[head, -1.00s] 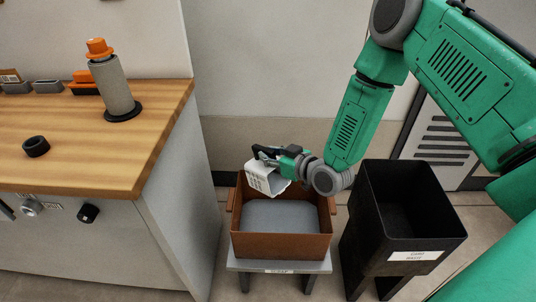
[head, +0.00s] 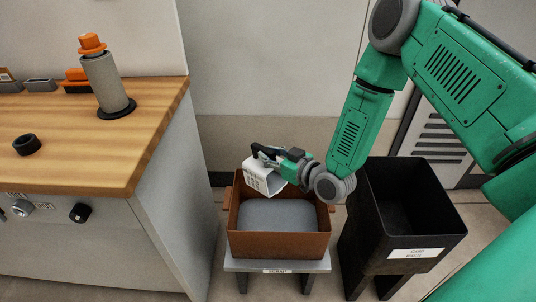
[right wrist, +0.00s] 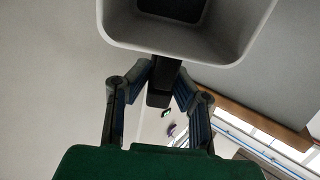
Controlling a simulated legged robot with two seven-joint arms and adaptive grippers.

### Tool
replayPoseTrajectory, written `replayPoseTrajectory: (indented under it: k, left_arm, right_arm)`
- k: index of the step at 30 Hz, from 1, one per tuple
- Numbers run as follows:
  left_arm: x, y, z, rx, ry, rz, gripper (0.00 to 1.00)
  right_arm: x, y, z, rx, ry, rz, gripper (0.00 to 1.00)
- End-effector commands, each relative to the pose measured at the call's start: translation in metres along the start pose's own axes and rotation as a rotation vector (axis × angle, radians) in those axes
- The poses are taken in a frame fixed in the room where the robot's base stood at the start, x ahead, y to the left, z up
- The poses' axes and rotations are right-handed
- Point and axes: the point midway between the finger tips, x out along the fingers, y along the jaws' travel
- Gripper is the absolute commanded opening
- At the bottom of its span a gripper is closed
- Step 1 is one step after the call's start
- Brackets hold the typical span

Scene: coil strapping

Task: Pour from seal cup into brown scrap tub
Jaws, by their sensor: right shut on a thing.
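The white seal cup (head: 262,178) is tilted on its side over the left back part of the brown scrap tub (head: 280,245). My right gripper (head: 268,158) is shut on the cup. In the right wrist view the cup's pale rim and wall (right wrist: 190,45) fill the top, with the gripper fingers (right wrist: 160,85) at it. The tub's grey floor shows bare in the head view. I cannot see the cup's contents clearly. My left gripper is not in view.
A black bin (head: 412,235) with a white label stands right of the tub. The tub rests on a small grey stand (head: 278,266).

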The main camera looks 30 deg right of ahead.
Motion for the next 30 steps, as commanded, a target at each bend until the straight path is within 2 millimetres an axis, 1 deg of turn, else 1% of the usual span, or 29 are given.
replayPoseTrajectory:
  k: [4, 18, 30]
  left_arm:
    - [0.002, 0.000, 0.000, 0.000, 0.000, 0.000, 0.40]
    - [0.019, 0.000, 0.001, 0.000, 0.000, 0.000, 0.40]
    - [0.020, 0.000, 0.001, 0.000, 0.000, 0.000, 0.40]
  right_arm:
    - [0.000, 0.000, 0.000, 0.000, 0.007, 0.000, 0.00]
    - [-0.009, 0.000, 0.009, -0.001, 0.089, 0.000, 0.00]
    - [-0.010, 0.000, 0.008, 0.000, 0.102, 0.000, 0.00]
